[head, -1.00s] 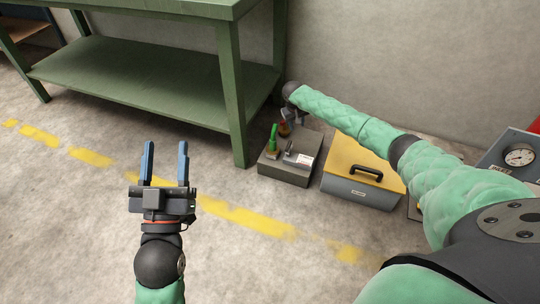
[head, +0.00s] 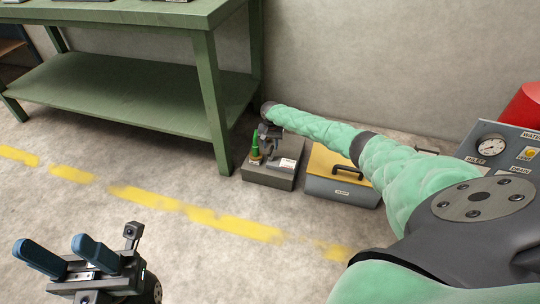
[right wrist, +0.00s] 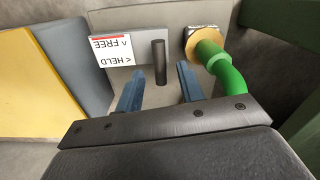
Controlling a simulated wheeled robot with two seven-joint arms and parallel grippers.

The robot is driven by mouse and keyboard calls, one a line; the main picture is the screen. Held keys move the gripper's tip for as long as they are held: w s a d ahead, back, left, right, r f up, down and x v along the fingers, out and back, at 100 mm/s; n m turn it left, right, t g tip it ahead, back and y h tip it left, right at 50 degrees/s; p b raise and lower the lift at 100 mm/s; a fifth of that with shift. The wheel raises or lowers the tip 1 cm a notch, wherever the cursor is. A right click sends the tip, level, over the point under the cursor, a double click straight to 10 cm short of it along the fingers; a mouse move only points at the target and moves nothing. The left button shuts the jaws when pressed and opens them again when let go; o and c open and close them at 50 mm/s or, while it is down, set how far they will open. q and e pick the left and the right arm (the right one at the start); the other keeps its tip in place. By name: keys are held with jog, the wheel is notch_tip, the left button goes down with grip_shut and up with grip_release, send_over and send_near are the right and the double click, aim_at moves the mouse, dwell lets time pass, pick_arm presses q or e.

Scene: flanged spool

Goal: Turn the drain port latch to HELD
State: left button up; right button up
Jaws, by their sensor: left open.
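The drain port is a low grey box (head: 268,178) on the floor, with a green hose (head: 255,142) on top. In the right wrist view, a HELD/FREE label (right wrist: 114,48) appears upside down beside a dark upright post (right wrist: 160,62), apparently the latch handle. My right gripper (right wrist: 161,72) is open, its blue fingers on either side of the post with gaps showing. In the head view my right gripper (head: 268,136) is small and partly hidden at the box. My left gripper (head: 50,243) is open and empty at the lower left, over the floor.
A yellow-topped grey case (head: 340,180) with a black handle stands right of the box. The green bench (head: 213,110) has a leg close to its left. A gauge panel (head: 495,150) is at the far right. Floor in front is clear.

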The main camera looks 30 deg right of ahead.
aim_at(271, 157)
notch_tip(271, 157, down, 7)
jog(key=shift+b, duration=1.25)
